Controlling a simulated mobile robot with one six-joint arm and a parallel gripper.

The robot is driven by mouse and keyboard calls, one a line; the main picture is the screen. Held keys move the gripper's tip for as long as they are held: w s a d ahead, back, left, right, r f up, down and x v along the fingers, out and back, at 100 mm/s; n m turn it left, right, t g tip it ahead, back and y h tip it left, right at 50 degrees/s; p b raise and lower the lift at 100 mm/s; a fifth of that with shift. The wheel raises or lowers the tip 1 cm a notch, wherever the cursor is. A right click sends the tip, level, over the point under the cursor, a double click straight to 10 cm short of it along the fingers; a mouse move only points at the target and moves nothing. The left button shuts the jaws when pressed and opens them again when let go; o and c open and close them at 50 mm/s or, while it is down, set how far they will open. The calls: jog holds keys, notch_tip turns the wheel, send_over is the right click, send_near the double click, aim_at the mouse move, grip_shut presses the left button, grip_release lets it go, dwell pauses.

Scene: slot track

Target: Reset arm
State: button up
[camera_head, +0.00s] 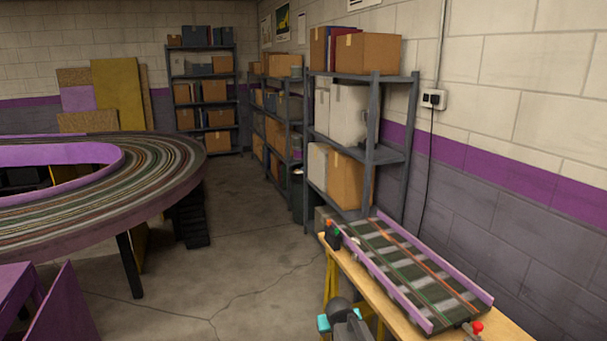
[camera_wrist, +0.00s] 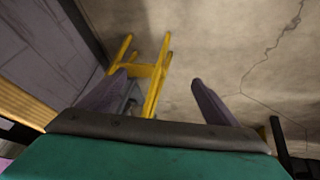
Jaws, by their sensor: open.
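In the wrist view, my gripper (camera_wrist: 160,92) shows its two grey fingers spread wide apart. Nothing is held between them. Beyond the fingers are a yellow trestle leg frame (camera_wrist: 157,75) and the bare concrete floor (camera_wrist: 215,50). In the head view, part of my arm shows at the bottom centre, low beside the left edge of the wooden workbench (camera_head: 388,312). The fingertips cannot be made out in the head view.
A slot track section (camera_head: 420,275) with purple side walls lies on the workbench, with a red knob (camera_head: 477,327) at its near end. A large curved track table (camera_head: 165,185) stands left. Metal shelves (camera_head: 388,155) with boxes line the right wall. The floor between (camera_head: 240,220) is clear.

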jog(key=s+d+f+g+p, duration=0.25)
jog(key=s+f, duration=0.25)
jog(key=s, duration=0.6)
jog(key=s+d+f+g+p, duration=0.1)
jog(key=s+f+g+p, duration=0.3)
jog(key=s, duration=0.8)
jog(key=s+d+f+g, duration=0.2)
jog(key=s+f, duration=0.4)
jog(key=s, duration=0.5)
jog(key=s+m+g+y+p, duration=0.1)
jog(key=s+g+p, duration=0.1)
jog(key=s, duration=1.1)
jog(key=shift+s+a+f+g, duration=0.2)
jog(key=shift+s+a+g, duration=0.1)
jog(key=shift+g, duration=0.25)
